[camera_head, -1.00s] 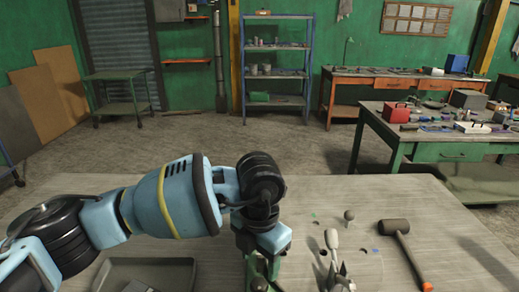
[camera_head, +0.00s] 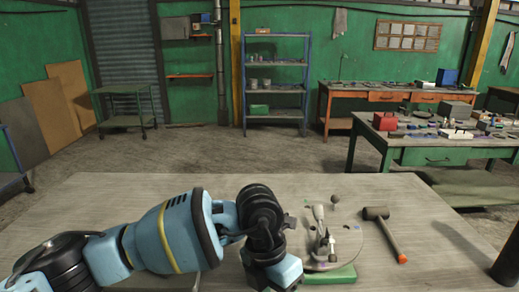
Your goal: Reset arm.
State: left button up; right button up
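My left arm (camera_head: 175,235) reaches in from the left, low over the workbench (camera_head: 130,195). It bends at a black joint (camera_head: 262,215) and runs down out of the bottom edge through a light blue link (camera_head: 275,273). My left gripper is below the picture or hidden, so its fingers do not show. My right gripper is not in view. To the right of the wrist stands a toggle-clamp fixture (camera_head: 323,240) with a pale handle and a green base (camera_head: 330,275). I see a clear gap between the forearm and the fixture only partly.
A mallet (camera_head: 376,213) with an orange-tipped handle lies right of the fixture. A small round knob (camera_head: 335,199) is behind it. A dark cylinder (camera_head: 508,262) stands at the lower right edge. The bench's right side is mostly clear. A shelf (camera_head: 275,85) and tables stand beyond.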

pick_arm(q)
jog(key=s+d+r+n+g+h, duration=0.5)
jog(key=s+d+h, duration=0.45)
jog(key=h, duration=0.45)
jog(key=w+a+f+n+t+h, duration=0.2)
jog(key=w+a+n+t, duration=0.3)
jog(key=n+t, duration=0.55)
jog(key=w+a+f+n+t+h, duration=0.1)
jog(key=w+a+f+n+t, duration=0.3)
jog(key=n+t, duration=0.65)
jog(key=a+f+n+t+y, duration=0.3)
jog(key=a+f+n+y, duration=0.7)
jog(key=f, duration=0.1)
jog(key=s+a+f+n+g+y, duration=0.7)
jog(key=s+a+f, duration=0.7)
jog(key=f, duration=0.5)
jog(key=s, duration=0.2)
jog(key=shift+s+a+g, duration=0.3)
jog(key=shift+a, duration=0.05)
